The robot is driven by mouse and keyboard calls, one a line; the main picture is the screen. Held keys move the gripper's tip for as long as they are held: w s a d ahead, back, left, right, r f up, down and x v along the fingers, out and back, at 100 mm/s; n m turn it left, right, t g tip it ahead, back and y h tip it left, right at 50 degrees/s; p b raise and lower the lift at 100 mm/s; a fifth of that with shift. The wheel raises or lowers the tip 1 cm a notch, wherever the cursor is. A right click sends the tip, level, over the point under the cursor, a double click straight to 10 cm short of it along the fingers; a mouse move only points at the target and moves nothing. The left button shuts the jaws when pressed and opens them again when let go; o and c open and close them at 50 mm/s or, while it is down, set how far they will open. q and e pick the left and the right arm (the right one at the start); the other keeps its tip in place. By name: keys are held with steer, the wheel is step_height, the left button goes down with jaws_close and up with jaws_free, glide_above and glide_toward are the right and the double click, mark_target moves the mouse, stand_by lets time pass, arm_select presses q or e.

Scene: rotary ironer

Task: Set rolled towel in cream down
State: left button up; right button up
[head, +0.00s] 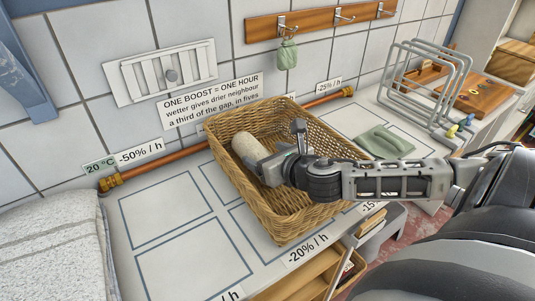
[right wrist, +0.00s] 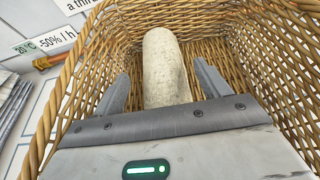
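The rolled cream towel (head: 247,148) is inside the wicker basket (head: 232,187), toward its back left. It also shows in the right wrist view (right wrist: 166,62), its far end pointing away from me. My right gripper (head: 268,165) reaches into the basket over the near end of the towel. In the right wrist view my right gripper (right wrist: 163,85) has its fingers apart, one on each side of the towel, with a gap on both sides. The towel's near end and underside are hidden by the gripper. My left gripper is not in view.
The basket stands on a white counter with blue-outlined squares (head: 172,207). A copper pipe (head: 160,164) runs along the tiled wall behind. A folded green cloth (head: 385,142) and a wire rack (head: 430,85) are to the right. White towelling (head: 55,250) lies at left.

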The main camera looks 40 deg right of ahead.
steer(key=shift+s+f, duration=0.25)
steer(key=shift+f, duration=0.3)
steer(key=shift+r, duration=0.4)
steer(key=r+v, duration=0.1)
steer(key=v, duration=0.6)
